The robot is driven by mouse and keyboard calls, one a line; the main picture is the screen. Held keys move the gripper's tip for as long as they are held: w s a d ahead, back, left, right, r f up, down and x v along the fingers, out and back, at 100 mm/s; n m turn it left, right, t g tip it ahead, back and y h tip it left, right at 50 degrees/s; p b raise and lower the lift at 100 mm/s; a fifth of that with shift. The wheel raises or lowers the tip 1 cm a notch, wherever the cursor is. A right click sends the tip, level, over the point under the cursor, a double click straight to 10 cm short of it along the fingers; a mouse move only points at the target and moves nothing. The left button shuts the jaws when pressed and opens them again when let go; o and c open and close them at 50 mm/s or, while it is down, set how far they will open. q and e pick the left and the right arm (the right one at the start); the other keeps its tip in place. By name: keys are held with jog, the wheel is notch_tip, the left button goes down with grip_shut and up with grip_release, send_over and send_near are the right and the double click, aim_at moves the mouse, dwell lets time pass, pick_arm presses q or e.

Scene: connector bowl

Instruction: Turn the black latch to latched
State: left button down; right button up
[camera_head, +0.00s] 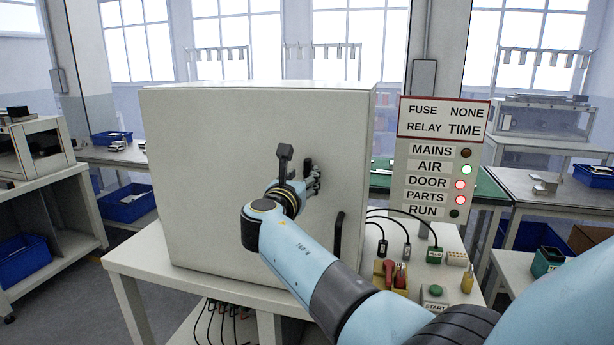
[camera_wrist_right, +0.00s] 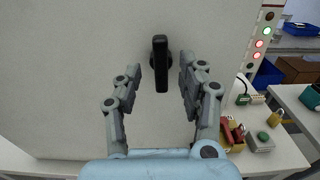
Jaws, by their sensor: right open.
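The black latch (camera_wrist_right: 160,62) is on the pale front face of the large cabinet (camera_head: 215,190). In the right wrist view its bar points straight up and down, with a round base behind it. My right gripper (camera_wrist_right: 161,78) is open, with one finger on each side of the latch and a gap on both sides. In the head view the right gripper (camera_head: 313,179) is up against the cabinet face and largely hides the latch. My left gripper is not in view.
A black door handle (camera_head: 338,235) is to the lower right of the gripper. A status panel (camera_head: 442,165) stands at right, its AIR lamp green, DOOR and PARTS red. Cables, a red switch (camera_head: 400,276) and a green START button (camera_head: 436,291) are on the bench (camera_head: 140,268).

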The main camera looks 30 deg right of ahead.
aim_at(307, 172)
jog(key=b+x, duration=0.1)
jog(key=x, duration=0.3)
jog(key=shift+b, duration=0.35)
jog(key=shift+w+d, duration=0.3)
jog(key=shift+d, duration=0.05)
jog(key=shift+c, duration=0.2)
grip_shut()
